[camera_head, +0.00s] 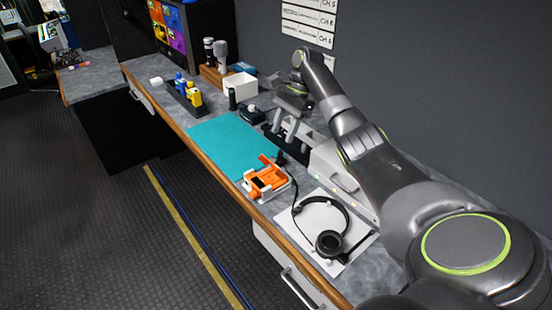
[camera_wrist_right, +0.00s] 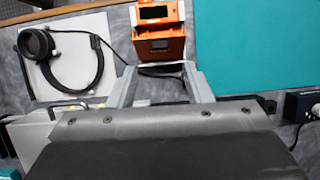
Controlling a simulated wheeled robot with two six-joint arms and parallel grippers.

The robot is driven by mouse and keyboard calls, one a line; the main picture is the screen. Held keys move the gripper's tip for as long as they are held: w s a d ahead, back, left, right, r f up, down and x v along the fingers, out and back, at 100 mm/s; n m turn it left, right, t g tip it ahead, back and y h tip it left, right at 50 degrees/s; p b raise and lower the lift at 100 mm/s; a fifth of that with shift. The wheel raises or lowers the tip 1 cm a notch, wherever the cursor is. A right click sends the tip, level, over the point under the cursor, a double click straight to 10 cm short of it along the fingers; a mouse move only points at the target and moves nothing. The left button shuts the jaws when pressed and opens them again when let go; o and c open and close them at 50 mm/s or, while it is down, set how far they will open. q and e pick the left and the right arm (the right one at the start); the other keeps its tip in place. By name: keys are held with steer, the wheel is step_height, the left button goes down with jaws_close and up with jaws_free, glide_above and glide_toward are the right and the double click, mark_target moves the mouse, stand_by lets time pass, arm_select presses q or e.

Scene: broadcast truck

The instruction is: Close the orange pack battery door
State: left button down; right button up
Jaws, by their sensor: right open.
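The orange pack (camera_head: 268,181) sits in a white holder at the front edge of the counter, beside the teal mat. Its door (camera_head: 270,161) appears as an orange flap standing open at the far side. In the right wrist view the orange pack (camera_wrist_right: 160,28) is ahead of the fingertips, with dark recesses in its face. My right gripper (camera_head: 290,142) is open and empty above the counter, behind the pack and apart from it. Its two fingers also show in the wrist view (camera_wrist_right: 161,76). My left gripper is not in view.
A headset (camera_head: 330,241) lies on a white board right of the pack. The teal mat (camera_head: 226,144) is bare. A dark cable runs behind the pack. A white box (camera_head: 241,85) and a rack with yellow and blue items (camera_head: 187,95) stand farther back.

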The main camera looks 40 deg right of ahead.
mark_target(274, 159)
steer(key=p+x, duration=0.1)
steer(key=x, duration=0.5)
steer(key=shift+s+a, duration=0.1)
steer(key=shift+a, duration=0.05)
steer(key=shift+x, duration=0.75)
steer(key=shift+c, duration=0.4)
